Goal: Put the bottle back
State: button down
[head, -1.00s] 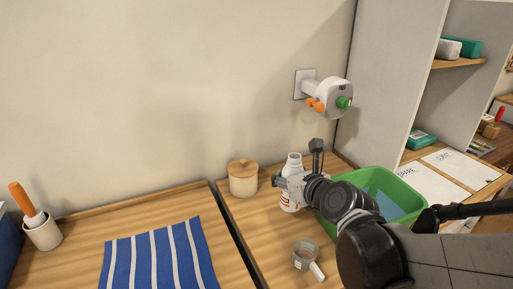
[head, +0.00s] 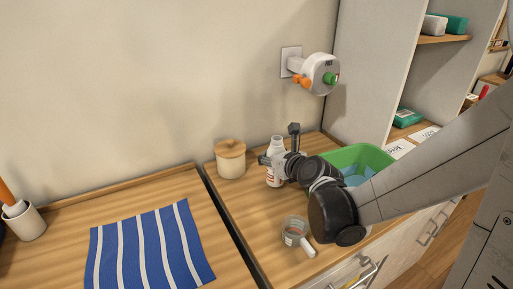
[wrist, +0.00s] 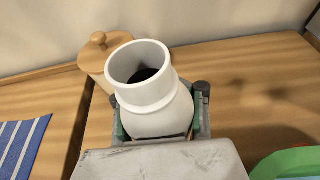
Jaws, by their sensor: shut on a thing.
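The white bottle (head: 275,172) stands upright on the wooden counter, between the wooden jar and the green tub in the head view. It has red print on its lower side. My gripper (head: 272,162) is shut around the bottle's upper body. In the wrist view the bottle (wrist: 150,90) shows its open, uncapped mouth with a dark inside, and the gripper's fingers (wrist: 160,115) sit on both sides of it. Whether the bottle's base touches the counter is hard to tell.
A lidded wooden jar (head: 230,158) stands left of the bottle. A green tub (head: 360,156) is to the right, and a measuring cup (head: 296,232) lies in front. A striped blue cloth (head: 148,250) lies on the left counter. A white wall fixture (head: 318,72) is above.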

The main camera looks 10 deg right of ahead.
jog(key=shift+f, duration=1.05)
jog(key=shift+f+b, duration=0.15)
jog(key=shift+b, duration=0.2)
jog(key=c, duration=1.4)
grip_release()
jog(key=shift+o, duration=0.2)
jog(key=shift+r, duration=0.2)
jog(key=shift+p+v, duration=0.45)
jog(key=shift+v, duration=1.55)
